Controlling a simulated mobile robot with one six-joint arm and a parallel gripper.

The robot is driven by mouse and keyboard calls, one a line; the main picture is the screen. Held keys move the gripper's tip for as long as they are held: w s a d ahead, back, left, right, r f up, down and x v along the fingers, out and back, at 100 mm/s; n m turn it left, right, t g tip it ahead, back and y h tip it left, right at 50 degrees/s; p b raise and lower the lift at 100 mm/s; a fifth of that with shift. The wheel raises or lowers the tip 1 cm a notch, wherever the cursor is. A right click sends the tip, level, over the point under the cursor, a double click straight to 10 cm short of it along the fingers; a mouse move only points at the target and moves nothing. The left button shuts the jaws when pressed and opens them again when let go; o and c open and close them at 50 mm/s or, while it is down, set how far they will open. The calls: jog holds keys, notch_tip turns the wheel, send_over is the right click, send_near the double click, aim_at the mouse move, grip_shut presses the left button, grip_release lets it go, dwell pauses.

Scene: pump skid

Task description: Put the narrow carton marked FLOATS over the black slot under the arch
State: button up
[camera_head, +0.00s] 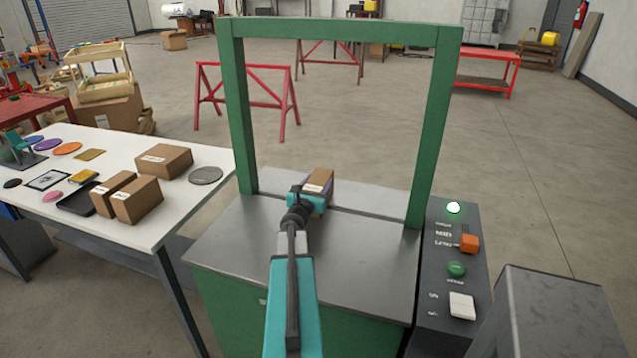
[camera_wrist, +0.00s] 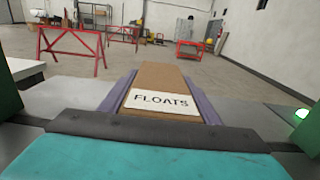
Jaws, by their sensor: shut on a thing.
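The narrow brown carton (camera_head: 319,183) is under the green arch (camera_head: 340,31), at the steel table's middle. In the wrist view the carton (camera_wrist: 158,87) shows a white label reading FLOATS. My gripper (camera_head: 313,197) is shut on the carton, with a purple-grey finger along each long side. The black slot (camera_head: 375,214) shows as a dark line across the steel table (camera_head: 340,255) below the arch. The carton and gripper hide its left-middle part. I cannot tell whether the carton rests on the table or hangs just above it.
Arch posts stand left (camera_head: 239,115) and right (camera_head: 433,130) of the carton. A control panel (camera_head: 455,270) with a lit green lamp (camera_head: 453,207) is at right. A white table (camera_head: 110,215) at left holds several cartons and small items. The steel table's front is otherwise clear.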

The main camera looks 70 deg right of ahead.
aim_at(318, 192)
jog(key=shift+f, duration=0.1)
dwell(0.3)
jog(key=o, duration=1.4)
jog(key=shift+r, duration=0.2)
jog(key=shift+a+f, duration=0.1)
jog(key=shift+a, duration=0.2)
jog(key=shift+s+a+b, duration=0.15)
jog(key=shift+a+b, duration=0.45)
jog(key=shift+a, duration=1.55)
jog(key=shift+s+a+b, duration=0.15)
jog(key=shift+a+b, duration=0.4)
jog(key=shift+a, duration=1.55)
jog(key=shift+a+p, duration=1.2)
jog(key=shift+a, duration=0.2)
